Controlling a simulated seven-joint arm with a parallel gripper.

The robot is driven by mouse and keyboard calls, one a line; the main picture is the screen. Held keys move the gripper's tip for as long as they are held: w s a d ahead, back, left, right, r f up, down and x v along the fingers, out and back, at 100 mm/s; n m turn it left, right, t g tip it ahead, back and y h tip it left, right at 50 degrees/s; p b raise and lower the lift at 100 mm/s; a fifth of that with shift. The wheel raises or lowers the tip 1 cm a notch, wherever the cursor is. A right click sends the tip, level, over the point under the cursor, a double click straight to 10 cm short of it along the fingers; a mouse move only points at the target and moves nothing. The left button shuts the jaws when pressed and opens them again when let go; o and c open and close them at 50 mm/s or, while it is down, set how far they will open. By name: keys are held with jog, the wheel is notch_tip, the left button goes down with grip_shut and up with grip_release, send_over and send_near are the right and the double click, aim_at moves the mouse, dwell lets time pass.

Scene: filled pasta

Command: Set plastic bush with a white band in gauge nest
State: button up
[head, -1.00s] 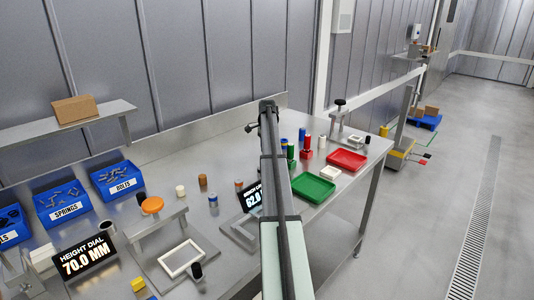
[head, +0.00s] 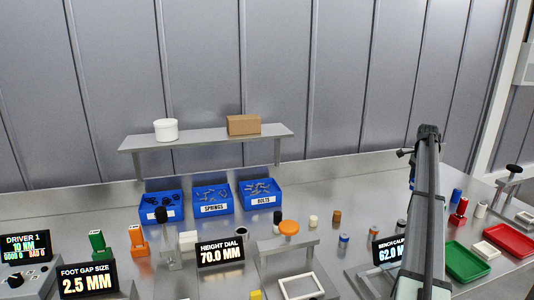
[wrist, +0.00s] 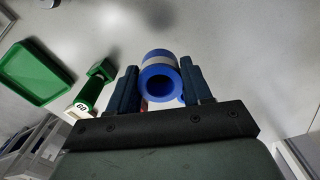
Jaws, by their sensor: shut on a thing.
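A blue plastic bush with a white band (wrist: 158,59) sits between the fingers of my gripper (wrist: 163,84) in the wrist view, its open bore facing the camera. The gripper is shut on it, above the grey bench. In the head view my arm hides most of the gripper and the bush. A white square frame (head: 300,287) lies under the gauge stand with the orange knob (head: 289,227), beside the height dial reading 70.0 mm (head: 221,253). I cannot tell which fixture is the gauge nest. A similar blue banded cylinder (head: 344,240) stands on the bench.
A bench caliper display (head: 389,251) stands partly behind my arm. Green (head: 467,262) and red (head: 508,241) trays lie at right, with another white frame (head: 487,250) between them. Blue bins (head: 212,201) line the back. Several small cylinders stand mid-bench.

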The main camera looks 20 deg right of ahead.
jog(key=w+a+n, duration=0.2)
jog(key=a, duration=0.7)
jog(key=w+a+n, duration=0.2)
jog(key=a, duration=0.7)
jog(key=n, duration=1.4)
send_over(256, 237)
jog(key=s+a, duration=0.1)
jog(key=s, duration=0.8)
jog(key=shift+w+f, duration=0.8)
jog(key=shift+f, duration=0.85)
jog(key=shift+w+f, duration=0.75)
jog(key=shift+f, duration=0.85)
jog(key=shift+w+f, duration=0.8)
jog(key=shift+f, duration=0.85)
jog(key=o, duration=0.8)
jog(key=shift+f, duration=0.1)
